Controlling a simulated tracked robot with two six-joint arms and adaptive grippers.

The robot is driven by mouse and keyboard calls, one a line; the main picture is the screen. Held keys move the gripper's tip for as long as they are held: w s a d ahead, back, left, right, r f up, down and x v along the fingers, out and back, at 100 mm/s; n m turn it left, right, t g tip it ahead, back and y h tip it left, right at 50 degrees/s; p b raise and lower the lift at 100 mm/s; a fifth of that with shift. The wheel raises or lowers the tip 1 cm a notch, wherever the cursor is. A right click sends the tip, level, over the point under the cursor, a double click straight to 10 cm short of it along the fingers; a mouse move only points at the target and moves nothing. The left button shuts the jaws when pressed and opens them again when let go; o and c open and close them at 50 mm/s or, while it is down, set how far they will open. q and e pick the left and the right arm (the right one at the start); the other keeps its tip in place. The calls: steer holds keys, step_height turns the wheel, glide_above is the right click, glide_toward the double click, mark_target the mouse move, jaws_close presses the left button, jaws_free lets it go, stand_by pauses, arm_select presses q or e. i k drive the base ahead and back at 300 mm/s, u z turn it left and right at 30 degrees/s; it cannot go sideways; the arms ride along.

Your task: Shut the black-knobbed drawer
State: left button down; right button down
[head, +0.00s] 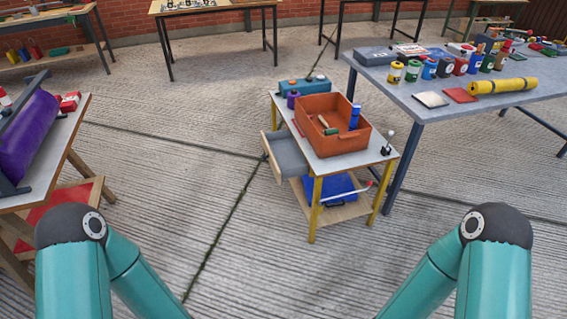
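A drawer (285,154) with a grey inside is pulled out from the left side of a small table (367,158) with yellow legs. A small dark knob (264,157) shows at the outer face of the drawer, and the drawer looks empty. Both my arms come in at the bottom of the head view, left and right, well short of the small table. Neither gripper is in view, so I cannot tell whether they are open or shut.
An orange crate (318,145) with several items stands on the small table, beside a blue box (300,86). A bench (455,105) with cans is behind right; a table with a purple roll (27,138) is left. The concrete floor between is clear.

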mark_target(285, 158)
steer(key=u, duration=0.2)
steer(key=i, duration=0.75)
steer(key=z, duration=0.25)
steer(key=k, duration=0.4)
steer(key=u, duration=0.5)
steer(key=i, duration=1.4)
steer(key=z, duration=0.45)
